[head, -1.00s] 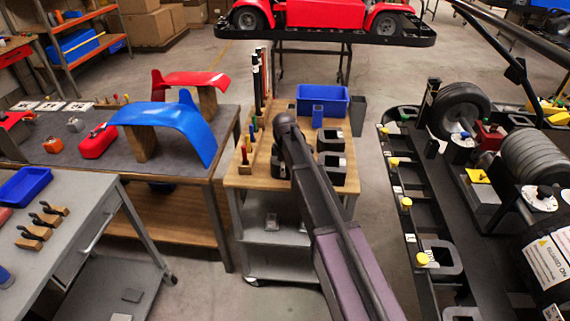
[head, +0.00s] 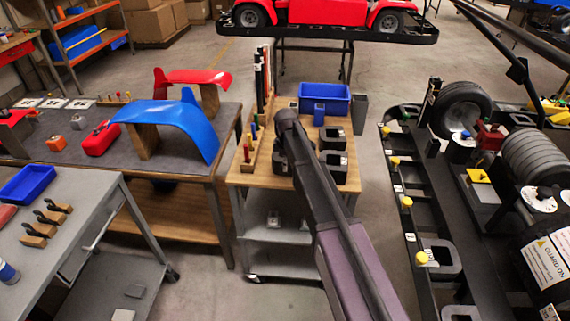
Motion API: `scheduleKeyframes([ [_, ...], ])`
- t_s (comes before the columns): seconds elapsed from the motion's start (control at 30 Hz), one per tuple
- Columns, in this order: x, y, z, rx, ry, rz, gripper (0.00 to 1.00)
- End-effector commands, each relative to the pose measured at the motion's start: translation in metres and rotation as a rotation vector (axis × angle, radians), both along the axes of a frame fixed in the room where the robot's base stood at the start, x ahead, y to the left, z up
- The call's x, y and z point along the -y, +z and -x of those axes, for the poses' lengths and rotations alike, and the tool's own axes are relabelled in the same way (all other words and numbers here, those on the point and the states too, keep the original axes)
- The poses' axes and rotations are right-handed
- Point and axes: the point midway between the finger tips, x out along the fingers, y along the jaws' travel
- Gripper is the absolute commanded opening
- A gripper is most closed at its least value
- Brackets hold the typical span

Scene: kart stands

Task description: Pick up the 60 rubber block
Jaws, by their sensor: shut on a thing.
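My arm reaches over the cart top from the lower right.
A grey workbench (head: 190,165) is left, a black kart frame (head: 400,190) right, with floor between.

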Motion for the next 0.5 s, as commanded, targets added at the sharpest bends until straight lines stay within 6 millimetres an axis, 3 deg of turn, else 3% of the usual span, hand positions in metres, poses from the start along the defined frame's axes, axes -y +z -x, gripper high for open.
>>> scheduleKeyframes([
  [0.27,0.000,0.028,0.000,0.001,0.000,0.000,0.00],
  [0.5,0.023,0.029,0.056,0.000,-0.001,0.000,0.00],
])
